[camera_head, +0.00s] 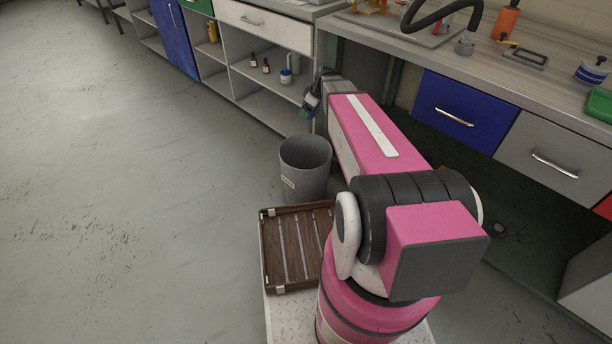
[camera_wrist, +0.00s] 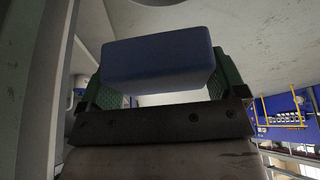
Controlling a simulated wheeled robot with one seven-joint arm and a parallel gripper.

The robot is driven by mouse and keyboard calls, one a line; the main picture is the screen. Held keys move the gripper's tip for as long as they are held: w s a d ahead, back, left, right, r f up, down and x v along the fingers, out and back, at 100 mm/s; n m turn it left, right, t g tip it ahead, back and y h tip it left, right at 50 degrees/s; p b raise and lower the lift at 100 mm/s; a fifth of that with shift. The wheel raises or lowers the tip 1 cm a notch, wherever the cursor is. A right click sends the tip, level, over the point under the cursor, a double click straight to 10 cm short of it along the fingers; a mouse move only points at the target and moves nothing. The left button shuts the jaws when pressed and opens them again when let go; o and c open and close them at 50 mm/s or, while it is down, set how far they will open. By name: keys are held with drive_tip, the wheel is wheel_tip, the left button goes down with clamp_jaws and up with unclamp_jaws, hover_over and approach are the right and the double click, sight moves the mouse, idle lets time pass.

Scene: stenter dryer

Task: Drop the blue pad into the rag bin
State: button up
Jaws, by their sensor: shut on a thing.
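A blue pad (camera_wrist: 158,58) fills the upper middle of the wrist view, between the two green-lined fingers of my gripper (camera_wrist: 160,92). The gripper is shut on the pad. In the head view my gripper (camera_head: 311,103) shows small and dark at the far end of my pink arm, beside the shelf unit; the pad is hard to make out there. The rag bin is likely the grey open-topped bin (camera_head: 305,172) on the floor, below and nearer than the gripper. It has a small white label that I cannot read. Its inside looks empty as far as I see.
A slatted wooden tray (camera_head: 297,247) lies in front of the bin on my base. A shelf unit (camera_head: 262,84) with small bottles stands behind the gripper. The workbench (camera_head: 480,68) with a blue drawer (camera_head: 463,109) runs to the right. The floor at left is clear.

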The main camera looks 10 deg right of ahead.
wheel_tip(320, 180, down, 20)
drive_tip(key=n+g+y, duration=0.1)
drive_tip(key=n+g, duration=0.1)
drive_tip(key=n, duration=0.4)
drive_tip(key=shift+s+n, duration=0.25)
drive_tip(key=shift+n, duration=0.15)
drive_tip(key=shift+f, duration=0.1)
drive_tip(key=o, duration=0.6)
drive_tip(key=v, duration=1)
drive_tip(key=shift+r, duration=0.4)
drive_tip(key=shift+w+d, duration=0.1)
